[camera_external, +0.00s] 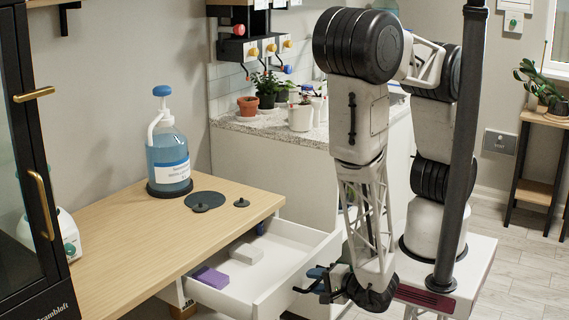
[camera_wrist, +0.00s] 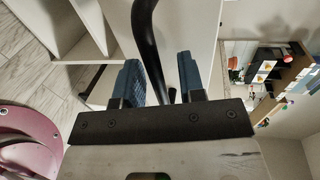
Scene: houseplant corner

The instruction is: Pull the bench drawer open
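The bench drawer (camera_external: 283,290) is a white box under the wood-topped bench (camera_external: 130,245). It stands well out from the bench, with its inside showing. My gripper (camera_external: 318,278) is at the drawer's front, on its right side in the external view. In the wrist view my gripper (camera_wrist: 161,85) has two blue fingers standing apart. A black curved bar handle (camera_wrist: 147,45) runs between them. Whether the bar touches a finger is unclear.
In the drawer lie a purple block (camera_external: 210,277) and a pale block (camera_external: 246,253). A blue pump bottle (camera_external: 168,150) and dark discs (camera_external: 205,200) stand on the bench. A dark post (camera_external: 462,150) stands beside my arm. A counter with potted plants (camera_external: 268,86) is behind.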

